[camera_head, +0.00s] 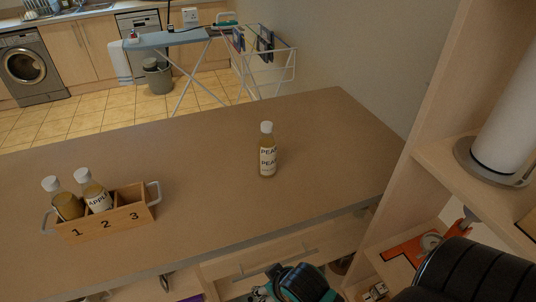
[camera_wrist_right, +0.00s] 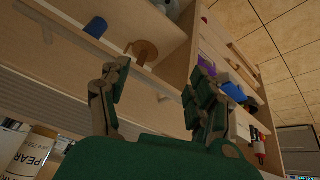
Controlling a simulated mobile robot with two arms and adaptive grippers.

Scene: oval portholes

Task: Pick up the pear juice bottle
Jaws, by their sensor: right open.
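My right gripper (camera_head: 268,288) shows partly at the bottom of the head view, in front of the counter edge and apart from the bottle. In the right wrist view its fingers (camera_wrist_right: 159,75) are spread with nothing between them. A PEAR label (camera_wrist_right: 36,152) shows at the lower left of that view; I cannot tell if it is the same bottle. My left gripper is not in view.
A wooden caddy (camera_head: 124,218) numbered 1, 2, 3 stands at the left with two bottles, one labelled APPLE; slot 3 looks empty. A shelf unit (camera_head: 448,165) with a paper roll (camera_head: 510,120) rises at the right. The counter (camera_head: 205,150) around the pear bottle is clear.

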